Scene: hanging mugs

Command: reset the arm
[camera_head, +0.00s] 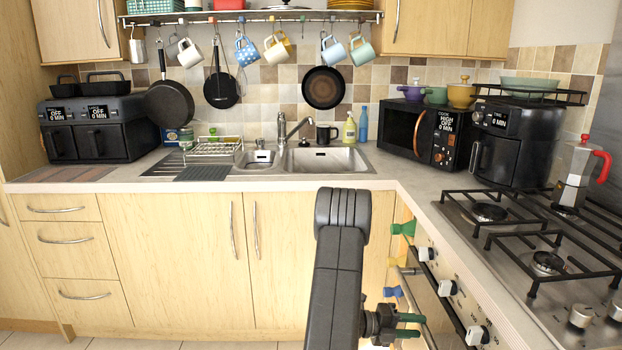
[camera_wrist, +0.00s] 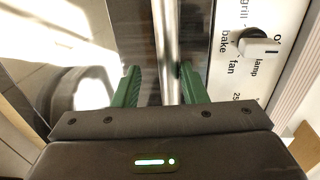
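My arm rises at the front of the counter, right of centre in the head view, in front of the wooden cupboard doors. My gripper (camera_head: 415,326) is low at the right, in front of the oven. Its two green fingers point right and stand apart. In the wrist view the green fingers (camera_wrist: 160,84) are also apart, with nothing clearly held. A metal bar, seemingly the oven handle (camera_wrist: 167,45), shows between them; I cannot tell whether they touch it.
The stove (camera_head: 548,262) and its dial-covered front stand close on the right. Green (camera_head: 403,229) and blue (camera_head: 393,291) pieces stick out near the oven. Mugs (camera_head: 278,48) hang from a rail (camera_head: 250,17) above the sink (camera_head: 326,160). A black microwave (camera_head: 425,132) stands on the counter.

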